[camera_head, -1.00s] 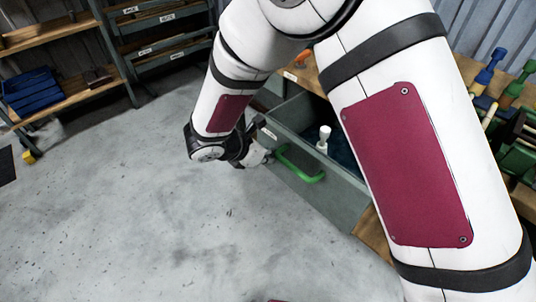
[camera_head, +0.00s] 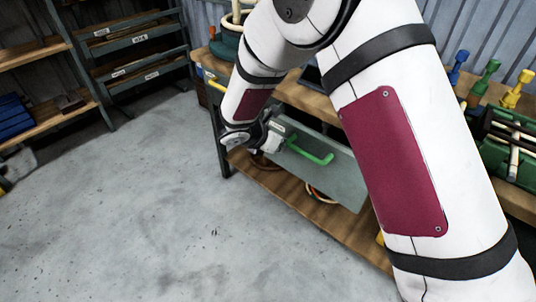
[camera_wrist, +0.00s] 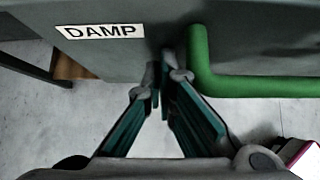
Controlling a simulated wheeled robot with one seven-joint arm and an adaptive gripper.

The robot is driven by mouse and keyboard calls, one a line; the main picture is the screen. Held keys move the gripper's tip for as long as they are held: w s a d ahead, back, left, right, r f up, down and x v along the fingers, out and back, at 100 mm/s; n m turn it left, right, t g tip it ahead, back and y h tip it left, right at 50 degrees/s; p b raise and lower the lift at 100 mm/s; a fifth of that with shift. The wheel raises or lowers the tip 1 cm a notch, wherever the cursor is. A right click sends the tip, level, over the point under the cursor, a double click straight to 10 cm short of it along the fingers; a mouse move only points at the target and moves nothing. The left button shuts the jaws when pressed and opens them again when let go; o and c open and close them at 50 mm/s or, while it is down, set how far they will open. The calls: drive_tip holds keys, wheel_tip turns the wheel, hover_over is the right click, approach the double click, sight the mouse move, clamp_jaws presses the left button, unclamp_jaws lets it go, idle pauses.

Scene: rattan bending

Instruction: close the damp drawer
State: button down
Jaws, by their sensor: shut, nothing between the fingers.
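The damp drawer (camera_head: 330,172) has a grey-green front with a green handle (camera_head: 309,151). In the wrist view the DAMP label (camera_wrist: 100,31) is at upper left and the green handle (camera_wrist: 199,65) is just right of the fingers. My gripper (camera_wrist: 164,76) is shut and empty, its tips at the drawer front beside the handle and apparently touching the front. In the head view my gripper (camera_head: 276,137) is at the left end of the drawer front.
The wooden worktop (camera_head: 300,97) lies above the drawer, and a lower wooden shelf (camera_head: 285,187) with coiled cane lies below. Green, blue and yellow clamps (camera_head: 490,82) stand at right. Shelving racks (camera_head: 130,50) stand at the back left. The floor (camera_head: 130,220) in front is clear.

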drive_tip(key=w+d, duration=0.2)
drive_tip(key=w, duration=0.1)
drive_tip(key=w+d, duration=0.3)
drive_tip(key=shift+w+d, duration=0.1)
drive_tip(key=shift+w, duration=0.15)
drive_tip(key=shift+w+d, duration=0.1)
